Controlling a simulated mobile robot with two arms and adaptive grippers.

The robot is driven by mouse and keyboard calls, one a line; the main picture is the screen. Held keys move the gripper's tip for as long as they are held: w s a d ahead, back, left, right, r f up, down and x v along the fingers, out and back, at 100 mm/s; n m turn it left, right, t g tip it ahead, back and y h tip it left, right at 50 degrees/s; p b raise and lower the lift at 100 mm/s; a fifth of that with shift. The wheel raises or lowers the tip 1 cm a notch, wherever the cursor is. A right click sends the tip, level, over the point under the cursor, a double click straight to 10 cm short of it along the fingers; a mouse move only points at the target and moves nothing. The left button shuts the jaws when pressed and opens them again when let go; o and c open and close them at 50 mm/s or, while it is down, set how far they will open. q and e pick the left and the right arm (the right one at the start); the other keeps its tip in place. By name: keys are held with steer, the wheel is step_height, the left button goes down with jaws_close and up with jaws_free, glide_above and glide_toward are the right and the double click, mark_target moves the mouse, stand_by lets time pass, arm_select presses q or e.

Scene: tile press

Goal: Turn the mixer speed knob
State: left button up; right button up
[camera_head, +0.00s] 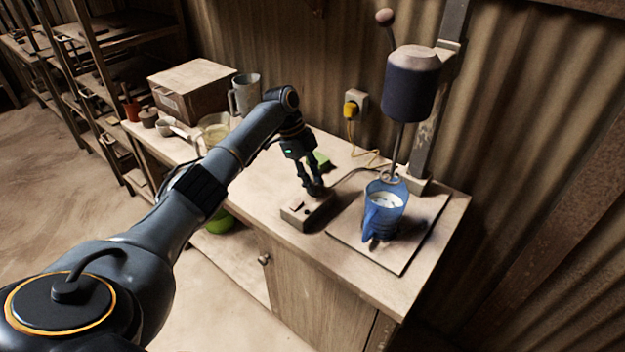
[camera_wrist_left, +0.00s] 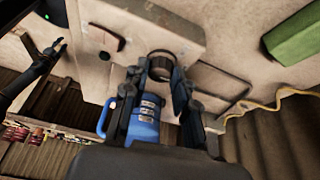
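The mixer's control box (camera_head: 295,216) is a small pale block on the bench, left of the mixer. In the left wrist view the box (camera_wrist_left: 187,25) carries a round dark speed knob (camera_wrist_left: 160,64) and a dark switch (camera_wrist_left: 104,39). My left gripper (camera_head: 313,190) points down at the box's right part, and its fingers hide the knob in the head view. In the left wrist view its fingertips (camera_wrist_left: 161,72) sit on both sides of the knob, close against it. At the left of that view is a dark arm end, seemingly my right gripper (camera_wrist_left: 57,46); its fingers are unclear.
The mixer (camera_head: 410,85) stands over a blue pitcher (camera_head: 383,212) with white contents on a board (camera_head: 400,258). A green block (camera_head: 321,160) lies behind my gripper. A cable and a yellow plug (camera_head: 350,109) are near the wall. A cardboard box (camera_head: 190,90) and cups stand left.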

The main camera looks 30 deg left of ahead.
arm_select(q)
steer(key=o, duration=0.3)
steer(key=shift+r, duration=0.1)
steer(key=v, duration=1.1)
steer(key=shift+a+r, duration=0.25)
steer(key=shift+r, duration=0.1)
